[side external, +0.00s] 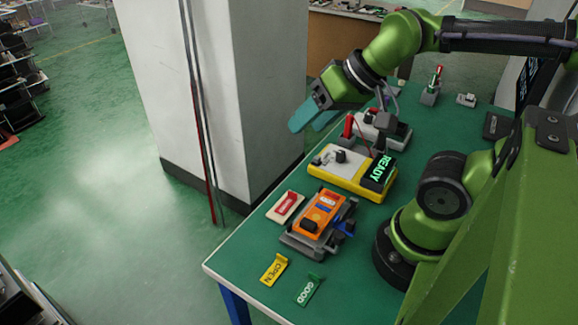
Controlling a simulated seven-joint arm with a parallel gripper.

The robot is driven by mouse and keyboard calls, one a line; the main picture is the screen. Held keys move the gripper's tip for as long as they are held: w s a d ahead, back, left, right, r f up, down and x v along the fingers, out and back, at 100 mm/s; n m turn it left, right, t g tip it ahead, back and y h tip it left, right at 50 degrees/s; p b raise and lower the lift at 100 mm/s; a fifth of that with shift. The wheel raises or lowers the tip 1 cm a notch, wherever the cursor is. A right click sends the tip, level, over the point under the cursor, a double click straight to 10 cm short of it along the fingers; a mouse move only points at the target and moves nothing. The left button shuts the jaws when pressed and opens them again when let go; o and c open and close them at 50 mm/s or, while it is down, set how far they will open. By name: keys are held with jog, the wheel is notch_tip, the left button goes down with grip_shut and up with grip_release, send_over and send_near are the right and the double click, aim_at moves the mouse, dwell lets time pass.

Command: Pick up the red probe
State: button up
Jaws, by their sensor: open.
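A red probe (348,126) stands upright in a grey holder (347,143) behind the yellow meter, near the middle of the table. A thin red lead runs down from near it toward the meter. My gripper (313,118) is open, with teal fingers, and hangs above and left of the red probe in the picture. Nothing shows between its fingers. The gap in depth between gripper and probe is hard to tell from this view.
The yellow meter (350,180) shows READY. An orange device (318,211) sits in a grey fixture in front of it. A red-labelled tray (286,207), yellow OPEN sign (274,269) and green GOOD sign (308,290) lie nearby. A white pillar (215,90) rises beside the table.

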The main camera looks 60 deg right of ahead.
jog(key=w+d+f+m+g+h, duration=0.1)
jog(key=d+m, duration=0.1)
jog(key=d, duration=0.4)
jog(key=w+d+f+m+g+h, duration=0.1)
jog(key=d+f+m, duration=0.1)
jog(key=d, duration=0.4)
jog(key=n+g+h, duration=0.1)
jog(key=n+h, duration=0.1)
send_near(348, 124)
jog(key=f, duration=0.1)
jog(key=w+d+f, duration=0.1)
jog(key=f, duration=0.1)
jog(key=w+d+f, duration=0.1)
jog(key=shift+d+f, duration=0.2)
jog(key=shift+f, duration=0.15)
jog(key=shift+x, duration=2.95)
jog(key=shift+a, duration=0.1)
jog(key=shift+c, duration=0.3)
grip_shut()
